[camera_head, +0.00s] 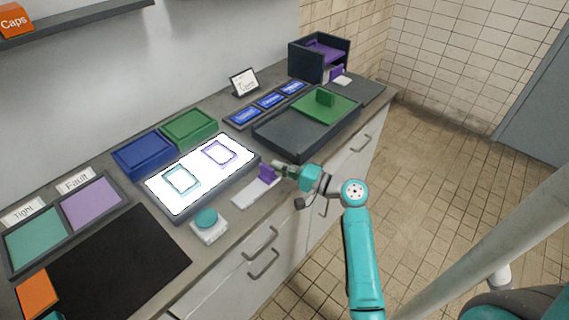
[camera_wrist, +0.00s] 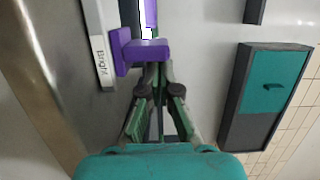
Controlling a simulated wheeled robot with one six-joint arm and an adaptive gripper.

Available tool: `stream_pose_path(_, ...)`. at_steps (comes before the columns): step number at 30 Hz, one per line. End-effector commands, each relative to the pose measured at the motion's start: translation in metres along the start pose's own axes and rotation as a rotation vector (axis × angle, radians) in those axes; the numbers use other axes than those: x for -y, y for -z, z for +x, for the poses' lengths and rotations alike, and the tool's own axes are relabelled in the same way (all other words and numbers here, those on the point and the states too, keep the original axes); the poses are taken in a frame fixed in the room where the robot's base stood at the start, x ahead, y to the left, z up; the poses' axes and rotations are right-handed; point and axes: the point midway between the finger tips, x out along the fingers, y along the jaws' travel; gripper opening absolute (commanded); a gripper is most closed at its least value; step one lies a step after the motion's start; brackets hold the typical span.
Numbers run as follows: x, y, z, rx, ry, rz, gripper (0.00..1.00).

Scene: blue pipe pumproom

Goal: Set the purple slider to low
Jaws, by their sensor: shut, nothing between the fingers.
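The purple slider (camera_head: 266,173) is a small upright block at the right end of a white strip (camera_head: 250,193) at the counter's front edge. In the wrist view the purple slider (camera_wrist: 145,50) stands just ahead of my fingers, beside a white strip reading "Bright" (camera_wrist: 102,60). My gripper (camera_head: 279,168) is shut and empty, at the right side of the slider. In the wrist view its fingertips (camera_wrist: 154,76) are at the slider's near edge; I cannot tell whether they touch it. No "low" marking is readable.
A lit white panel (camera_head: 199,180) with teal and purple outlines lies behind the strip. A teal button (camera_head: 207,218) is to the left. A dark tray (camera_head: 275,133) with a green part is behind my gripper. Cabinet handles (camera_head: 264,262) stick out below the counter.

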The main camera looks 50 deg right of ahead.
Motion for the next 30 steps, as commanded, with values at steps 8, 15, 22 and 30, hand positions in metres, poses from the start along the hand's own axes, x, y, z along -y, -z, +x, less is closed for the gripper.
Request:
stream_pose_path(8,0.0,-0.001,0.0,0.0,0.0,0.0,0.0)
stream_pose_path(15,-0.001,-0.031,0.008,0.005,-0.001,0.0,0.0)
stream_pose_path(22,-0.001,-0.078,0.02,0.005,-0.001,0.001,0.0)
stream_pose_path(30,0.0,-0.095,0.023,0.001,0.0,0.0,0.0)
